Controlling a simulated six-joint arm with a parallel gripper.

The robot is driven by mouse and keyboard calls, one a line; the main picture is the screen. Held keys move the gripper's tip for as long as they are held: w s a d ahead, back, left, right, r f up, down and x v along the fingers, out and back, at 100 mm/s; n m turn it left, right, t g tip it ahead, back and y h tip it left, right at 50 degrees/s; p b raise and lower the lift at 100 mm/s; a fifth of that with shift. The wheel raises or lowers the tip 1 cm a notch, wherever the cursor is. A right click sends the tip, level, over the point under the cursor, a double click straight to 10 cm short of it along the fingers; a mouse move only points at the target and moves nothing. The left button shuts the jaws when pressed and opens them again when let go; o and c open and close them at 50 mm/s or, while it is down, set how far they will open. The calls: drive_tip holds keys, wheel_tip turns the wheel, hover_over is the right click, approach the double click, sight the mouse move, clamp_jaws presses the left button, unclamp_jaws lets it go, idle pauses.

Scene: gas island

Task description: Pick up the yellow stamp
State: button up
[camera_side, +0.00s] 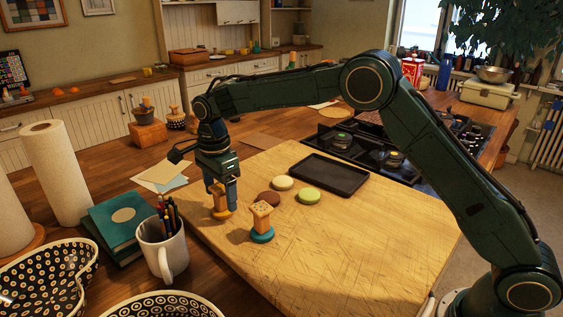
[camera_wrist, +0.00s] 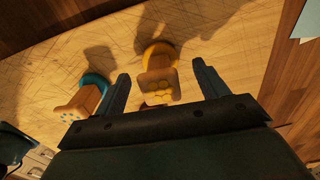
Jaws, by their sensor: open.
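The yellow stamp (camera_wrist: 158,77) has a wooden handle and a yellow rim at its base. It stands on the cutting board, between the two open fingers of my gripper (camera_wrist: 163,88) in the wrist view. In the side view the stamp (camera_side: 219,208) is partly hidden by my gripper (camera_side: 224,198), which points down over it. In the wrist view there is a gap on each side of the stamp, wider on the right. A second stamp with a blue-green base (camera_side: 262,226) stands just right of it in the side view; in the wrist view it (camera_wrist: 85,98) lies left of the left finger.
The cutting board (camera_side: 340,255) is bare toward the front right. A mug of pencils (camera_side: 163,250) stands at the left.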

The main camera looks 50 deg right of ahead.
drive_tip(key=shift+f, duration=1.5)
drive_tip(key=shift+c, duration=0.4)
drive_tip(key=c, duration=1.1)
